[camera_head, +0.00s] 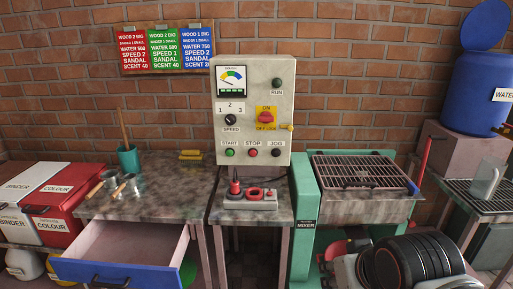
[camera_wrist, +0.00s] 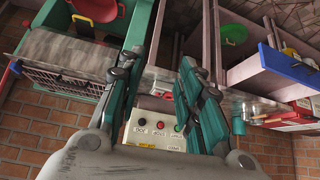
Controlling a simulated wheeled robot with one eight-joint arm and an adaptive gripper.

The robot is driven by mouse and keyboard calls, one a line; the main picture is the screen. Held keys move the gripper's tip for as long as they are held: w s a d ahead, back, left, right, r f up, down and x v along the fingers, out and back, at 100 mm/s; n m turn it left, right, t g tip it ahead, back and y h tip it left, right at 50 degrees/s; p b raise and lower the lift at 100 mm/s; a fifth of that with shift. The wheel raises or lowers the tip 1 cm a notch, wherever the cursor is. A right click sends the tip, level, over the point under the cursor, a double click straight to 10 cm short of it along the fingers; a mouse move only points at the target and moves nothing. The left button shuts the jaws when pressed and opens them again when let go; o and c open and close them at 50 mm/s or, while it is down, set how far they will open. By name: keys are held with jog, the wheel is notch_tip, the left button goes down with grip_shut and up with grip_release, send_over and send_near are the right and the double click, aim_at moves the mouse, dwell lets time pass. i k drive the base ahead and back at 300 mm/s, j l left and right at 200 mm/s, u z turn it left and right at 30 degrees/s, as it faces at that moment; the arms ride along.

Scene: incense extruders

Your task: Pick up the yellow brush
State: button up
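The yellow brush (camera_head: 190,155) lies flat at the back of the stone-topped table (camera_head: 150,196), close to the brick wall. It sits between the teal cup (camera_head: 129,158) and the control box (camera_head: 252,110). My gripper (camera_wrist: 162,62) shows in the wrist view, with its two fingers apart and nothing visible between them. The wrist view is upside down and looks toward the control panel. I cannot make out the brush there. In the head view the gripper's fingers cannot be clearly seen; my dark arm links fill the lower right, well away from the brush.
Metal jars (camera_head: 121,184) stand left on the table. The blue-fronted drawer (camera_head: 122,262) is open below it. A button box (camera_head: 249,198) sits under the control box. The mixer with its grate (camera_head: 358,172) is to the right. The tabletop before the brush is clear.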

aim_at(187, 156)
jog(key=i+j+z, duration=0.1)
jog(key=j+z, duration=0.25)
jog(key=j, duration=0.35)
jog(key=j+z, duration=0.3)
jog(key=j, duration=0.45)
jog(key=j+z, duration=0.35)
jog(key=j, duration=0.4)
jog(key=k+j+z, duration=0.15)
jog(key=j+z, duration=0.2)
jog(key=j, duration=0.35)
